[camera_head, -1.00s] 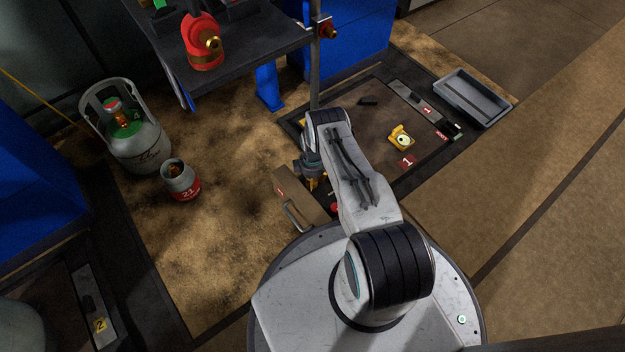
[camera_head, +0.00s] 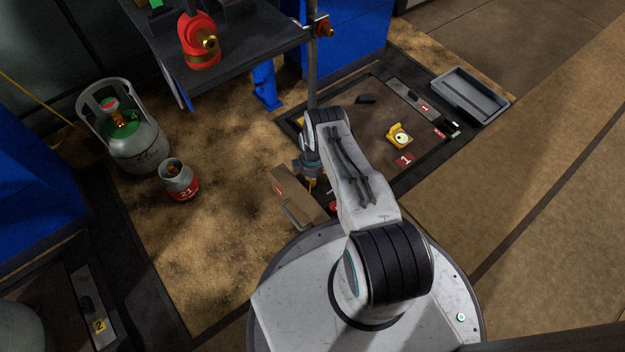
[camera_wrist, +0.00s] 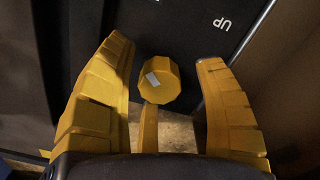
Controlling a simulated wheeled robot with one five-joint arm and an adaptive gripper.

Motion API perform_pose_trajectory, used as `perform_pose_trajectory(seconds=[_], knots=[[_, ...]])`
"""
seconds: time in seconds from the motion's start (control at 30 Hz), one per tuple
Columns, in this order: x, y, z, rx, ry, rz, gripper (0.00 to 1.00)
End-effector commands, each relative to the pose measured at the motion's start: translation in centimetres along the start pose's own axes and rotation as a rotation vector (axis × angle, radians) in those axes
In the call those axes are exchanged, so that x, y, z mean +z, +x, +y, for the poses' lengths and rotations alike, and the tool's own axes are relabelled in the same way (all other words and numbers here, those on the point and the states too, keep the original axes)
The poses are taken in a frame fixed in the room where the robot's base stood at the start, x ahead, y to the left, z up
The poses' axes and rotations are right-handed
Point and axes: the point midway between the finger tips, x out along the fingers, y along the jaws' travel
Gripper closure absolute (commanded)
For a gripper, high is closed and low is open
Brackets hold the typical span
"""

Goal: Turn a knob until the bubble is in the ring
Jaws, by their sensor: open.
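A yellow faceted knob (camera_wrist: 160,82) with a pale rectangular mark on its face shows in the wrist view. My gripper (camera_wrist: 165,52) is open, with one yellow finger on each side of the knob and gaps between. A narrow yellow piece (camera_wrist: 148,130) shows just below the knob. In the head view my gripper (camera_head: 311,184) hangs low beside the platform's near left side, partly hidden by my arm; the knob cannot be made out there. A yellow level (camera_head: 399,136) with a round pale dial sits on the dark scale platform (camera_head: 372,130). Its bubble and ring are too small to read.
A brown case with a handle (camera_head: 296,199) lies close by my gripper. A grey tray (camera_head: 470,95) lies beyond the platform. Gas cylinders (camera_head: 140,150) stand at left. A dark shelf (camera_head: 245,60) with a red cylinder overhangs at the top.

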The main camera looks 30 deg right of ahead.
Motion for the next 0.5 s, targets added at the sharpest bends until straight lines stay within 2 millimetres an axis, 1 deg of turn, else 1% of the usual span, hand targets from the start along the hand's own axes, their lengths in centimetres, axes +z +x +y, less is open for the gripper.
perform_pose_trajectory(seconds=[0.17, 0.27, 0.47, 0.5], knots=[[-0.1, -0.4, 0.1, 0.004, -0.001, 0.002, 0.36], [-0.2, -1.1, 0.2, 0.005, -0.001, 0.003, 0.36], [-0.1, -3.4, 0.2, 0.004, -0.001, 0.003, 0.36], [-0.2, -4.1, 0.2, 0.005, -0.001, 0.003, 0.36]])
